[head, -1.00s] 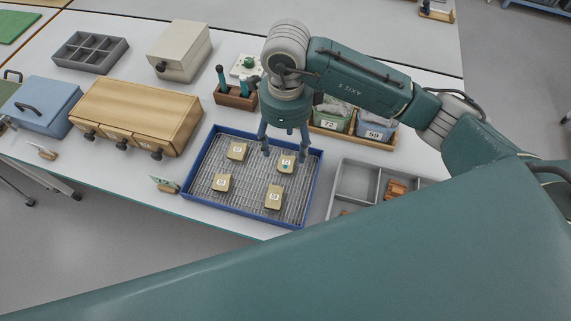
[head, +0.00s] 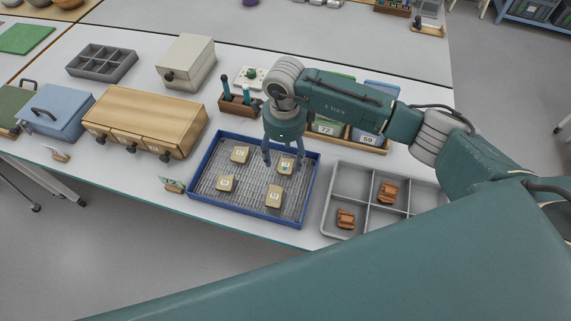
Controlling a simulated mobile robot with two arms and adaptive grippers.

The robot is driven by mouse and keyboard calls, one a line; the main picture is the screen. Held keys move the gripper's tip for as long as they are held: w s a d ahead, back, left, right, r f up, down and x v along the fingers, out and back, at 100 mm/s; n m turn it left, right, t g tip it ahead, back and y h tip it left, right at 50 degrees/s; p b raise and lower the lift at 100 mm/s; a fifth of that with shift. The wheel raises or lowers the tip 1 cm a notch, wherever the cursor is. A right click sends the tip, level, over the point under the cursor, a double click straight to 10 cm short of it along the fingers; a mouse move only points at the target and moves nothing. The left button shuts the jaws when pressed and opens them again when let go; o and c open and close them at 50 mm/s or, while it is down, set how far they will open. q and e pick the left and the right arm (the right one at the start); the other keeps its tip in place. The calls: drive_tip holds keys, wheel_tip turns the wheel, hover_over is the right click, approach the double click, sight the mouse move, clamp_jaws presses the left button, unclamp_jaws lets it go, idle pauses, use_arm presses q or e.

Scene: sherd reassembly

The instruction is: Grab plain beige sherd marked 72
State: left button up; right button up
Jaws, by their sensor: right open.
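Several small beige sherds with white number labels lie apart in a blue-rimmed tray (head: 200,153) with a wire-mesh bottom. One is at upper left (head: 240,155), one at lower left (head: 227,183), one at lower right (head: 274,196) and one at upper right (head: 286,168). The upper-right sherd shows a small bluish spot; the others look plain. The numbers are too small to read surely. My right gripper (head: 283,163) points down over the upper-right sherd, open and empty, its fingers on either side of it. Whether it touches the sherd is unclear. My left gripper is out of view.
A green bin marked 72 (head: 326,128) and a blue bin marked 59 (head: 367,139) stand behind my right arm. A grey divided tray (head: 346,180) with reddish-brown pieces (head: 388,192) is right of the blue tray. A wooden drawer box (head: 150,112) stands left.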

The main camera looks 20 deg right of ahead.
sight(285, 166)
wheel_tip(285, 166, down, 4)
drive_tip(key=shift+d+p, duration=0.1)
drive_tip(key=shift+p, duration=0.4)
drive_tip(key=shift+s, duration=0.1)
drive_tip(key=c, duration=1.1)
drive_tip(key=shift+c, duration=0.2)
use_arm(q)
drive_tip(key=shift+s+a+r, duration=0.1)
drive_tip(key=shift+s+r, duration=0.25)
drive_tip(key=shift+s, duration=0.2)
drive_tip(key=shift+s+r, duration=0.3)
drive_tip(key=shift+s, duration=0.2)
use_arm(e)
drive_tip(key=shift+r, duration=0.1)
drive_tip(key=shift+c, duration=0.2)
